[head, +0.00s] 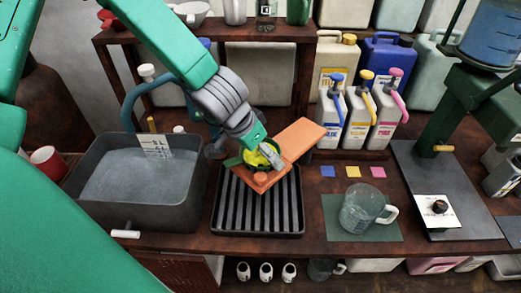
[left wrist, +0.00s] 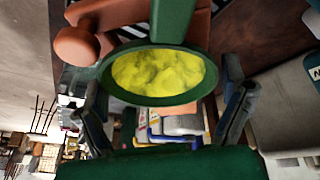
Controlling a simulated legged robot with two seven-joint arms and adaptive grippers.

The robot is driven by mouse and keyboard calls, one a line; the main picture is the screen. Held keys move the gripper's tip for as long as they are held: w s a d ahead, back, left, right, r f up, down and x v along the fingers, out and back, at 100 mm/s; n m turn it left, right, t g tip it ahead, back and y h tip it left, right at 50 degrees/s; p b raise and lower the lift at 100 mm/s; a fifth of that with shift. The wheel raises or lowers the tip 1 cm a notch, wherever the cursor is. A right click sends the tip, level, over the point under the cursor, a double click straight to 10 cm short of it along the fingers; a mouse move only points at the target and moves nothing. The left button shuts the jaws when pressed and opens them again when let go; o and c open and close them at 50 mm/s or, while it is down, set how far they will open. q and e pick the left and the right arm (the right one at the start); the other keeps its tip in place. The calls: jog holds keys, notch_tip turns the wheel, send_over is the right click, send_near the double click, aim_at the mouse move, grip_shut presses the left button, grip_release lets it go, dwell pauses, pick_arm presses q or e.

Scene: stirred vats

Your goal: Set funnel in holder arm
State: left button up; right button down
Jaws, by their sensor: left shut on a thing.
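The funnel (head: 262,154) has a dark green rim and yellow inside; it also shows in the left wrist view (left wrist: 160,72), mouth toward the camera, with a green tab on its far side. My left gripper (head: 268,150) is shut on it, one finger at each side of the rim. An orange arm with a round knob, which looks like the holder arm (head: 301,138), lies right at the funnel above the black slatted tray. It also shows behind the funnel in the left wrist view (left wrist: 85,42). Whether the funnel sits inside the holder is hidden. My right gripper is not in view.
A grey basin (head: 92,205) stands left of the slatted tray (head: 228,233). A glass jug (head: 363,208) stands on a green mat to the right. Pump bottles (head: 357,120) stand behind. A green stand with a vat (head: 495,38) is at far right.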

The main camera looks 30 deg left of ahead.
pick_arm(q)
jog(key=shift+s+a+f, duration=0.1)
jog(key=shift+s+f, duration=0.15)
jog(key=shift+s, duration=0.05)
jog(key=shift+s, duration=0.1)
jog(key=shift+s+d+f, duration=0.1)
jog(key=shift+s+d, duration=0.1)
jog(key=shift+d, duration=0.05)
jog(key=shift+c, duration=0.6)
jog(key=o, duration=1.3)
jog(key=shift+o, duration=0.2)
jog(key=shift+a, duration=0.15)
jog(key=shift+w, duration=0.1)
jog(key=shift+a+r, duration=0.1)
jog(key=shift+r, duration=0.45)
jog(key=v, duration=1.1)
